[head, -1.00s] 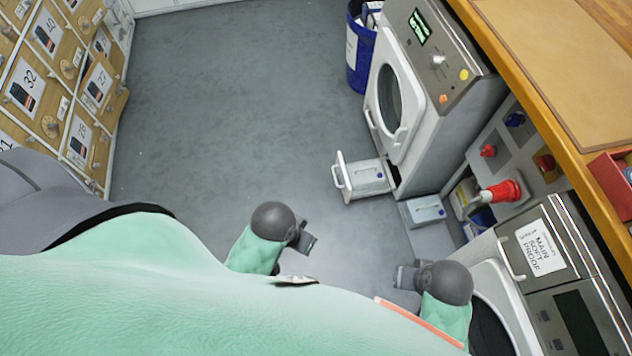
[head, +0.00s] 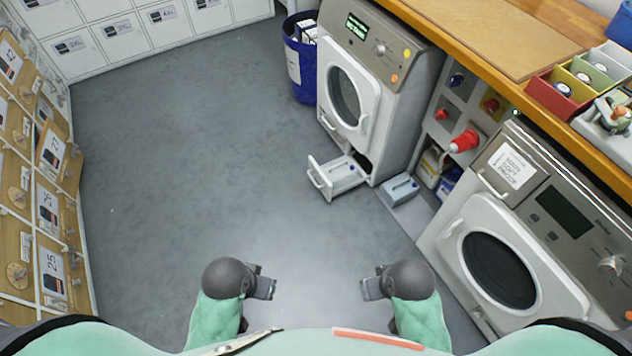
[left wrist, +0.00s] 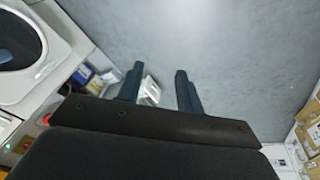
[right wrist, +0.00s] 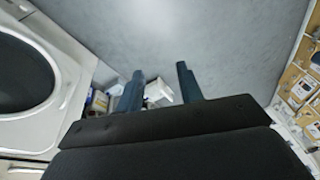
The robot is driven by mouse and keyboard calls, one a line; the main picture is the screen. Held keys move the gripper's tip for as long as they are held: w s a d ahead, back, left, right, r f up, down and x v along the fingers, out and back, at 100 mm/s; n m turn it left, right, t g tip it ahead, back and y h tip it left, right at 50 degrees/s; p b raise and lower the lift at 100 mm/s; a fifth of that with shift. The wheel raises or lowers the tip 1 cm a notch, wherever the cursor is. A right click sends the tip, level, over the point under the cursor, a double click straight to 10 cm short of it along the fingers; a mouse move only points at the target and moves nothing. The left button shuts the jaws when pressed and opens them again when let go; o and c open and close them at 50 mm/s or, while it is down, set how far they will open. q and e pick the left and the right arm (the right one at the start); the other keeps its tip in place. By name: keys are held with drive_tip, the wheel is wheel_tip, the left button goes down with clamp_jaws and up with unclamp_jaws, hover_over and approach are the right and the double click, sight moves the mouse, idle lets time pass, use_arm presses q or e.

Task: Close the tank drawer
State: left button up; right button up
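The tank drawer (head: 335,176) is pulled out low at the base of the far dryer (head: 376,80). It has a white front with a handle, and a grey tank with a blue cap sits in it. My left gripper (head: 268,284) and my right gripper (head: 368,288) hang over the floor well short of the drawer, empty. In the left wrist view the fingers (left wrist: 158,90) stand apart, with the drawer partly seen between them. In the right wrist view the fingers (right wrist: 160,90) also stand apart, with a white part of the drawer between them.
A second grey tank (head: 400,190) lies on the floor right of the drawer. A blue bin (head: 301,62) stands left of the dryer. A nearer machine (head: 500,270) with a round door is at right. Wooden lockers (head: 40,190) line the left. The floor between is clear.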

drive_tip(key=shift+s+a, duration=0.2)
drive_tip(key=shift+a, duration=0.1)
